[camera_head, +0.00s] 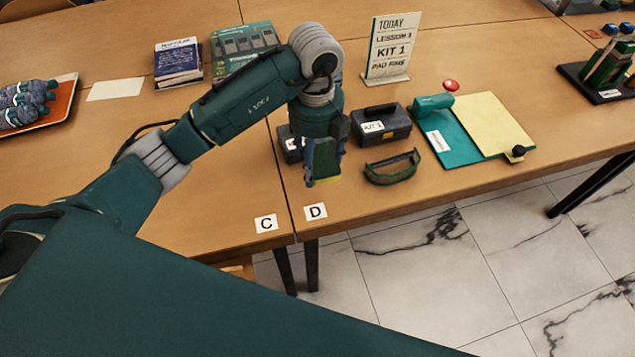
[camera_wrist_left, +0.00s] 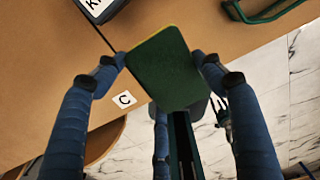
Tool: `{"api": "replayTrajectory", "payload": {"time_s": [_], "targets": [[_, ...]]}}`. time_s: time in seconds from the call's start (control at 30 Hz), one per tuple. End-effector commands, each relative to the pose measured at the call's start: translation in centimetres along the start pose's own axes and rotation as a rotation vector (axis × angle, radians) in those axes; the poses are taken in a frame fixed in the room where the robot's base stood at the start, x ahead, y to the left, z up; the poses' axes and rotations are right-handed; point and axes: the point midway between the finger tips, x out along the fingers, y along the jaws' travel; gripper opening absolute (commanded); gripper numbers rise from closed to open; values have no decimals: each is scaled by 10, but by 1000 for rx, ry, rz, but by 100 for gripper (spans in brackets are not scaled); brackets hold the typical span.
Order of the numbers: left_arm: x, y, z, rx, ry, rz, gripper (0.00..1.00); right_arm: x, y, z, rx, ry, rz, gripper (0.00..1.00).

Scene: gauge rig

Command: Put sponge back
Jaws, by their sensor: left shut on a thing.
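The sponge (camera_wrist_left: 165,72) is a flat pad with a dark green face and a yellow edge. My left gripper (camera_wrist_left: 158,60) is shut on it, one finger at each side. In the head view the left gripper (camera_head: 323,172) points down above the front of the table near the C and D labels, and the sponge (camera_head: 328,180) shows only as a small green and yellow piece between the fingers. In the wrist view the sponge is over the table's front edge, with floor visible beside it.
A black KIT 1 box (camera_head: 385,128) stands right of the gripper; another dark box (camera_head: 288,146) is partly hidden behind it. A green curved frame (camera_head: 391,168) lies close to the right. Table near label C is clear.

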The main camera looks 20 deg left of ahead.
Motion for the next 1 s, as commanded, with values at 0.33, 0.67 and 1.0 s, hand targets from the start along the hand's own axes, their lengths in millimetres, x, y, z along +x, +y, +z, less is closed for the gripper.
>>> {"api": "replayTrajectory", "payload": {"time_s": [0.33,0.67,1.0], "targets": [[50,0,1,-1,-3,-1,48,-8,0,-1,0,1,-1,40],[90,0,1,-2,-1,0,48,-12,0,-2,0,1,0,40],[95,0,1,0,-3,-1,48,-10,1,-1,-1,1,1,40]]}}
